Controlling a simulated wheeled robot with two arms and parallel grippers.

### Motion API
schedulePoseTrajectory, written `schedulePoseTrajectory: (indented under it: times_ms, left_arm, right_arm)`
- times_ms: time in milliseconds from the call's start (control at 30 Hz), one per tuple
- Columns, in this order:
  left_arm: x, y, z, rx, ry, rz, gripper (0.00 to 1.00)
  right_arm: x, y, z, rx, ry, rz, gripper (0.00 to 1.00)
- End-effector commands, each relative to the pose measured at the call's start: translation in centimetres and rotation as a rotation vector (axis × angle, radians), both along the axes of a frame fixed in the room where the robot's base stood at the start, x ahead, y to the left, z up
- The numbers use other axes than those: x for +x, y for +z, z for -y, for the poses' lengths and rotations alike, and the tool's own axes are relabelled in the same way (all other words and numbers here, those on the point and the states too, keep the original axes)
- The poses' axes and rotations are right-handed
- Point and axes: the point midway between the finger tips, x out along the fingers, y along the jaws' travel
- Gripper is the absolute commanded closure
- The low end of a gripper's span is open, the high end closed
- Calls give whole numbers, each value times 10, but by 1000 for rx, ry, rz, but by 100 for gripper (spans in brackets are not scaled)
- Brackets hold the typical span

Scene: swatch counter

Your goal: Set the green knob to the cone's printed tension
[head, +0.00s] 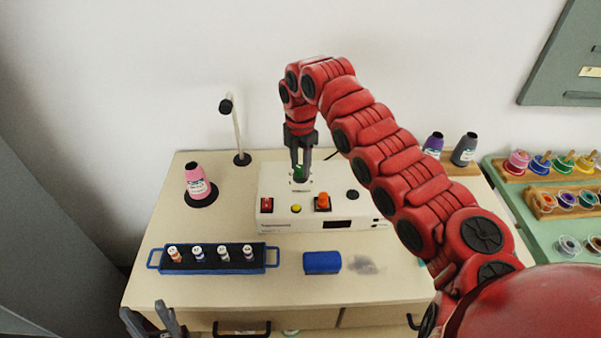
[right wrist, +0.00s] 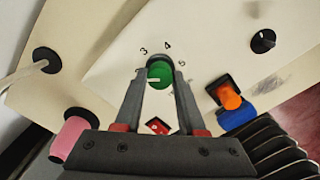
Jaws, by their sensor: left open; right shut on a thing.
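The green knob (head: 299,174) stands on the white machine (head: 341,216). My right gripper (head: 301,168) is shut on it from above; in the right wrist view the fingers grip the green knob (right wrist: 160,72) from both sides. The knob's white line points left in that view. Printed 3, 4 and 5 show around it; other marks are hidden or unclear. The pink cone (head: 194,180) stands upright on a black disc at the left; its label is too small to read. My left gripper (head: 146,314) is open and empty at the bottom left, before the counter's front.
The machine also bears a red switch (head: 266,204), yellow button (head: 295,208), orange lever (head: 323,200) and black knob (head: 352,194). In front are a blue rack (head: 271,258) with several small spools and a blue block (head: 322,262). A thin post (head: 238,132) stands behind.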

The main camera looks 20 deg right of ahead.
Motion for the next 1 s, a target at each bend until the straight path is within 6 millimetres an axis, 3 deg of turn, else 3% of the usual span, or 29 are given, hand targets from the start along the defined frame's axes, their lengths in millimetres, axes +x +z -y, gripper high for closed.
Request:
schedulePoseTrajectory:
  times_ms: [33, 300, 900, 933, 1000]
  left_arm:
    - [0, -8, 0, 0, 0, 0, 50]
    - [0, -21, 0, 0, 0, 0, 50]
    - [0, -23, 0, 0, 0, 0, 50]
    - [0, -23, 0, 0, 0, 0, 50]
    - [0, -23, 0, 0, 0, 0, 50]
  right_arm:
    - [2, -3, 0, 0, 26, 7, 100]
    - [1, -1, 0, 1, 141, 3, 100]
    - [1, 1, 0, 1, 179, 2, 100]
    - [0, 1, 0, 1, 179, 2, 57]
    - [0, 1, 0, 1, 179, 2, 45]
